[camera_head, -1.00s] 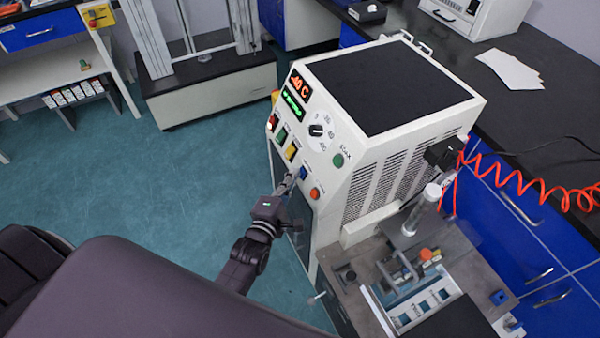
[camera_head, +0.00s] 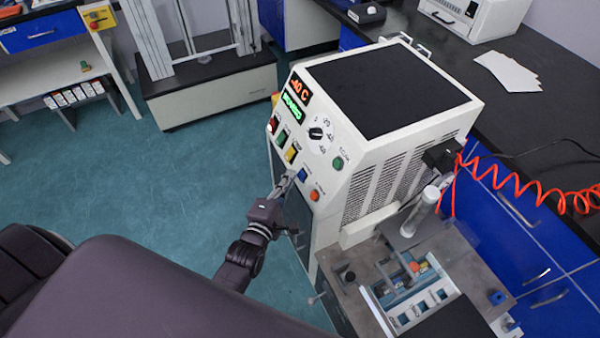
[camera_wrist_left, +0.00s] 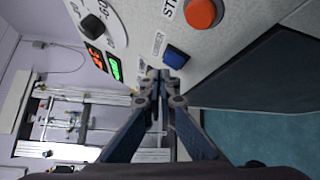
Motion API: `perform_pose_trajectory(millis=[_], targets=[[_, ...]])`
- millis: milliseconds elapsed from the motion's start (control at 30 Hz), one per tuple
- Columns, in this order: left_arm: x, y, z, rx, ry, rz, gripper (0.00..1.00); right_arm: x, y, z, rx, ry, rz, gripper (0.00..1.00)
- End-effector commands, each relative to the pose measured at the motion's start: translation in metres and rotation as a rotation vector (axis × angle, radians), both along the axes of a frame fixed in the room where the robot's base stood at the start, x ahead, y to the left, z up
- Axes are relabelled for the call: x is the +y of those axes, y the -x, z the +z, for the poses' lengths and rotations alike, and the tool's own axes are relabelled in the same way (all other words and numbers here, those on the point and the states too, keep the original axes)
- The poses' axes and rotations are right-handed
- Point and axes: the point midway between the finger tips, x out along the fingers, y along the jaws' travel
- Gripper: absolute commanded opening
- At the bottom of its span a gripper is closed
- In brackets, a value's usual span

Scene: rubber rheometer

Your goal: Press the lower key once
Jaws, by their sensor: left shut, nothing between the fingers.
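The white machine (camera_head: 318,168) has a front panel with a row of keys: red (camera_head: 273,124), green (camera_head: 282,137), yellow (camera_head: 291,153) and blue (camera_head: 302,175). In the left wrist view the shut fingertips (camera_wrist_left: 160,75) point at the panel just left of the blue key (camera_wrist_left: 175,57) and cover part of the panel there. Whether they touch it I cannot tell. My right gripper is not in view.
An orange button (camera_head: 315,194) sits below the blue key, with a dial (camera_head: 316,133) and a green button (camera_head: 338,162) to the right. An orange display (camera_head: 299,87) and a green display (camera_head: 293,107) are lit above. A sample fixture (camera_head: 405,290) stands at lower right.

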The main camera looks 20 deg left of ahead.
Motion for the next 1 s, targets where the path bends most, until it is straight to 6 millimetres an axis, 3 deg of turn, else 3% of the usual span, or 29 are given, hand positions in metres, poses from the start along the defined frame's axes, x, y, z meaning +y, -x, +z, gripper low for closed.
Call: perform_pose_trajectory(millis=[367,800,1000], targets=[[0.003,0.003,0.003,0.0,-0.001,0.0,0.0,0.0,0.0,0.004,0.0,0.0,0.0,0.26],[0.027,0.03,0.022,0.002,-0.002,0.0,0.0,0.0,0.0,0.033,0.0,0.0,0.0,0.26],[0.03,0.033,0.023,-0.001,0.0,0.0,0.0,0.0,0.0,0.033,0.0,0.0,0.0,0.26]])
